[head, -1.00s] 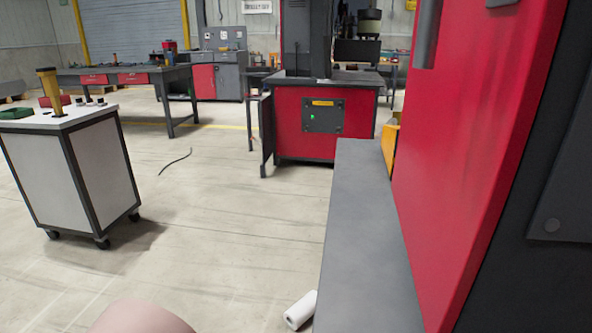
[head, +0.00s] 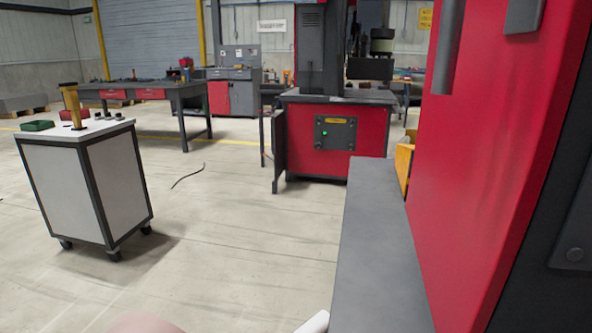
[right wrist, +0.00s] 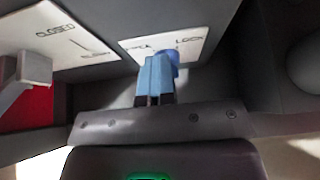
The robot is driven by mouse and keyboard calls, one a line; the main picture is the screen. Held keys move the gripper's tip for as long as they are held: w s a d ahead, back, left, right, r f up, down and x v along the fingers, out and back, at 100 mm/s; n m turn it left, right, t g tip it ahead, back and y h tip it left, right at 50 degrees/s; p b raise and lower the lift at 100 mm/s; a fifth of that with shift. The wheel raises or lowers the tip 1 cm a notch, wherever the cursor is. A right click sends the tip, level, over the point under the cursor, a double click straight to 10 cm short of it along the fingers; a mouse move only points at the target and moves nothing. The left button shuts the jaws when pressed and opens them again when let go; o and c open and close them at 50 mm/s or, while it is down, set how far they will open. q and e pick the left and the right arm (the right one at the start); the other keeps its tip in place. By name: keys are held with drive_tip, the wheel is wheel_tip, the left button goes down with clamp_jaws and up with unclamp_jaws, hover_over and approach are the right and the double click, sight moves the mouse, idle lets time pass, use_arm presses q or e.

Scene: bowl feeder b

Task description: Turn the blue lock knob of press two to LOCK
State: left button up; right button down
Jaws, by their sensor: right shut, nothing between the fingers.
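In the right wrist view the blue lock knob (right wrist: 174,57) sits on a pale plate (right wrist: 193,42) marked LOCK at its right; the marking at its left is partly hidden. My right gripper (right wrist: 155,72) is shut, its light blue fingertips together directly in front of the knob and covering much of it. I cannot tell whether the tips touch the knob, nor exactly where the knob points. The knob does not show in the head view. My left gripper is not in view.
Left of the knob, a grey handle (right wrist: 28,75) stands by a plate marked CLOSED (right wrist: 65,35). In the head view a red panel (head: 490,150) and grey ledge (head: 385,250) fill the right. A white cart (head: 70,185) stands left; open floor (head: 240,220) lies between.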

drive_tip(key=shift+w+d+r, duration=0.15)
drive_tip(key=shift+w+d, duration=0.05)
drive_tip(key=shift+d, duration=0.2)
drive_tip(key=shift+w+d+r, duration=0.1)
drive_tip(key=shift+w+d, duration=0.05)
drive_tip(key=shift+d, duration=0.25)
drive_tip(key=shift+s+d+f, duration=0.15)
drive_tip(key=shift+s+d, duration=0.05)
drive_tip(key=shift+d, duration=0.3)
drive_tip(key=s+a, duration=0.2)
drive_tip(key=s, duration=0.4)
drive_tip(key=shift+s+p, duration=0.2)
drive_tip(key=shift+p, duration=0.15)
idle(0.3)
